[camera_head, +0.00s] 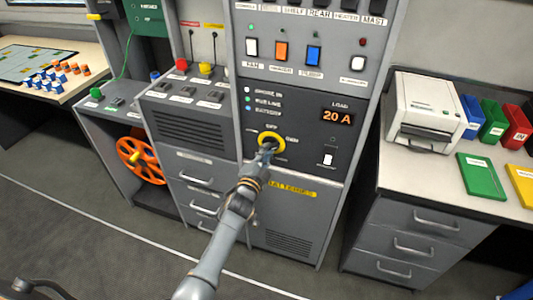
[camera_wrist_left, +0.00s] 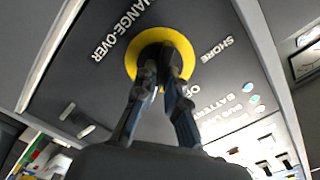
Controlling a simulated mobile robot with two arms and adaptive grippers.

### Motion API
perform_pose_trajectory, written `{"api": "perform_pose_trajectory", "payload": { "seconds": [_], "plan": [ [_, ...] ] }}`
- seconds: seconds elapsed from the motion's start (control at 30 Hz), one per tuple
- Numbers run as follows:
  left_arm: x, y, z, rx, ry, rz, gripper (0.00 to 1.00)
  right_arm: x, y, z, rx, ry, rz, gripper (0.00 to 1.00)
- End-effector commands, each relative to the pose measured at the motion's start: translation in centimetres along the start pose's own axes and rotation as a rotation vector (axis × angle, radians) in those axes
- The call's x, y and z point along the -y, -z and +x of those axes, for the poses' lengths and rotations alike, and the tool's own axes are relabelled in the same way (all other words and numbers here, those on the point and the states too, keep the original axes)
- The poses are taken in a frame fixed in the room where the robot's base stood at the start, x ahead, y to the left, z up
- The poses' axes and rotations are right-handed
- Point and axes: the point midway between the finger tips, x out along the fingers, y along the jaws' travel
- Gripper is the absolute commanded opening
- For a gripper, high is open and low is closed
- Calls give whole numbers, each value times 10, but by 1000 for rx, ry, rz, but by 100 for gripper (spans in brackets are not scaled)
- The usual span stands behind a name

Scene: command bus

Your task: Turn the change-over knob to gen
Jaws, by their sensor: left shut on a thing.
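The change-over knob sits in a yellow ring (camera_head: 279,138) on the dark panel of the grey rack, with OFF printed above it and GEN to its right in the head view. My left gripper (camera_head: 267,148) reaches up to it from below and is shut on the knob. In the left wrist view my left gripper (camera_wrist_left: 160,62) has both fingers at the middle of the yellow ring (camera_wrist_left: 132,58), with CHANGE-OVER and SHORE printed beside it. The fingers hide most of the knob, so I cannot tell where it points.
An orange LOAD display (camera_head: 338,116) reads 20 A, with a white switch (camera_head: 327,159) below it. Coloured rocker switches (camera_head: 282,51) line the panel above. A printer (camera_head: 428,108) stands on the right cabinet. An orange reel (camera_head: 141,160) is at the left. The floor in front is clear.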

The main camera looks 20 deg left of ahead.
Motion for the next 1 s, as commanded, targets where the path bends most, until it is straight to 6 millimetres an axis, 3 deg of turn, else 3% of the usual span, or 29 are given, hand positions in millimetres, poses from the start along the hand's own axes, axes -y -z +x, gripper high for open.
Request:
{"api": "perform_pose_trajectory", "payload": {
  "seconds": [0.5, 0.53, 0.63, 1.0],
  "plan": [
    [-2, -1, -1, 2, -4, 23, 0, -3, 0, 1, 0, -4, -1, 40],
    [-2, -1, -1, 2, -4, 23, 13, -3, 0, 1, 0, -4, 0, 40],
    [-2, -1, -1, 2, -3, 22, 34, -3, 0, 1, 0, -4, 0, 40],
    [-1, -1, -3, 1, -1, 20, 34, -4, 0, 1, -1, -5, -1, 40]
  ]
}}
